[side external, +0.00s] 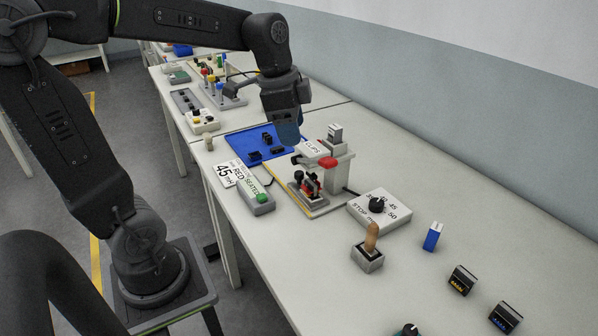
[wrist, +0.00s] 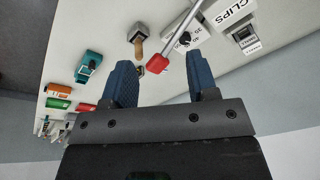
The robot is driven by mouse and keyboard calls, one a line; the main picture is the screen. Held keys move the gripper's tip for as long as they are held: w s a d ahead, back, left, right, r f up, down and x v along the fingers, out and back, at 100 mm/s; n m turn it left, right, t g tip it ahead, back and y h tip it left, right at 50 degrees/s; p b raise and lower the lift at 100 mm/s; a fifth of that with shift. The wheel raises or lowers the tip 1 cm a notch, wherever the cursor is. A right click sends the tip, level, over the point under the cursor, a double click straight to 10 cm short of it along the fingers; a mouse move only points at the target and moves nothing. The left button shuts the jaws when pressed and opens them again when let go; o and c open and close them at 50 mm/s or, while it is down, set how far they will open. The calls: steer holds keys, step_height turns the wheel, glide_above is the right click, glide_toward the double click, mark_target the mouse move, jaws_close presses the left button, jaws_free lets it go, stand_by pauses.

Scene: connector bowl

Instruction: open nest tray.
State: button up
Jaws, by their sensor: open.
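My gripper (side external: 289,138) is open and empty, fingers pointing down, just left of the CLIPS box and above the press station. In the wrist view its two blue fingers (wrist: 160,62) are spread, with a red knob (wrist: 157,64) on a grey lever showing between their tips; I cannot tell the gap in height. The red knob also shows in the side external view (side external: 328,162), on the beige station (side external: 338,176). A nest block (side external: 296,197) with red and black parts stands in front of it on a yellow-edged base. I cannot tell which part is the tray.
A blue mat (side external: 240,147) with black connectors lies left of the station. A sign with a green button (side external: 262,198) stands close by. A dial box (side external: 380,209), a wooden-handled stick (side external: 371,238) and small boxes stand to the right.

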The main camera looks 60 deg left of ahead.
steer(key=w+a+f+m+g+h, duration=0.2)
steer(key=w+a+f+m, duration=0.25)
steer(key=w+a, duration=0.35)
steer(key=m+h, duration=0.2)
steer(key=m, duration=0.4)
glide_toward(299, 172)
steer(key=x, duration=0.9)
steer(key=shift+d+f, duration=0.1)
steer(key=shift+f, duration=0.1)
steer(key=shift+c, duration=0.5)
jaws_close()
